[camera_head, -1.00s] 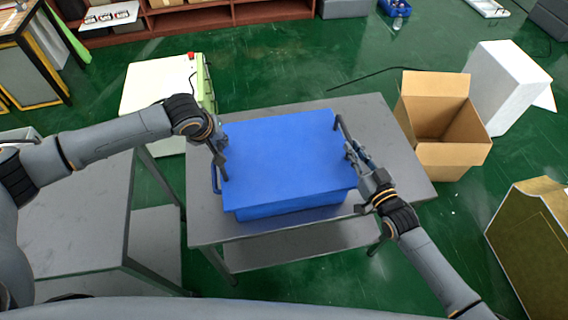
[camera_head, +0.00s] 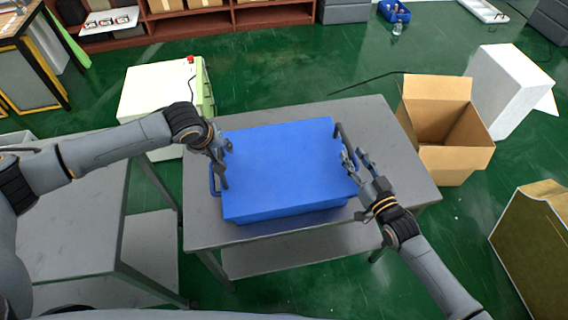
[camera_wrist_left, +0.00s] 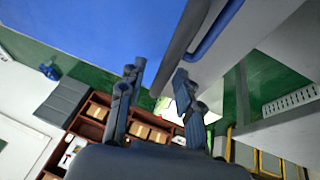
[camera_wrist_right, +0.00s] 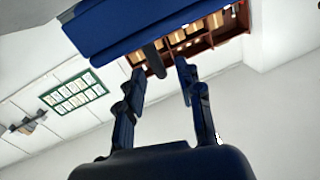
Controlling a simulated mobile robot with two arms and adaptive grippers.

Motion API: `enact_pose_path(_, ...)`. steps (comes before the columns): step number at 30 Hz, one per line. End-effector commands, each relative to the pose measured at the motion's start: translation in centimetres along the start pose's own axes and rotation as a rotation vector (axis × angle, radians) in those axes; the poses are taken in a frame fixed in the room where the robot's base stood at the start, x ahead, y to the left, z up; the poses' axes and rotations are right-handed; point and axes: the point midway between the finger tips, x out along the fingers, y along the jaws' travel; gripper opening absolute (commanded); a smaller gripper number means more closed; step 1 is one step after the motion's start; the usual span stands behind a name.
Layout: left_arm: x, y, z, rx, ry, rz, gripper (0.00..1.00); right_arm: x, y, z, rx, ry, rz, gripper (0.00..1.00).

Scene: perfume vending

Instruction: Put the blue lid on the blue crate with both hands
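The blue lid (camera_head: 278,165) covers the top of the blue crate (camera_head: 300,213) on the grey table. The lid looks nearly flat, its edges close to the crate's; whether it is fully seated I cannot tell. The lid also shows large in the left wrist view (camera_wrist_left: 100,30). My left gripper (camera_head: 221,160) is at the lid's left edge, its fingers apart (camera_wrist_left: 158,72) and empty, with a dark bar just beyond them. My right gripper (camera_head: 354,157) is at the right edge, fingers apart (camera_wrist_right: 160,68) and empty, near a dark handle (camera_wrist_right: 153,59).
The grey table (camera_head: 400,170) has bare top around the crate. A second grey table (camera_head: 75,220) stands at the left. An open cardboard box (camera_head: 440,130) is at the right. A white-green cabinet (camera_head: 160,90) stands behind on the left.

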Motion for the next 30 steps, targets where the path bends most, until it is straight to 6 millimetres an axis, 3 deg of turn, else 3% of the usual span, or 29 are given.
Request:
enact_pose_path(5, -2.1, 0.0, -0.1, -0.001, 0.001, 0.002, 0.34, 0.0, -0.1, 0.0, 0.000, 0.000, -0.001, 0.36)
enact_pose_path(18, -10.6, 0.0, -0.1, 0.000, 0.002, 0.001, 0.34, 0.0, -0.1, 0.0, 0.000, -0.001, -0.001, 0.36)
enact_pose_path(25, -11.9, -0.1, 0.0, 0.000, 0.002, -0.001, 0.34, -0.7, -0.1, 0.1, 0.001, -0.002, -0.001, 0.36)
enact_pose_path(30, -11.9, -0.1, 0.0, -0.001, 0.001, -0.002, 0.34, -3.5, -0.1, 0.2, 0.000, -0.005, -0.001, 0.36)
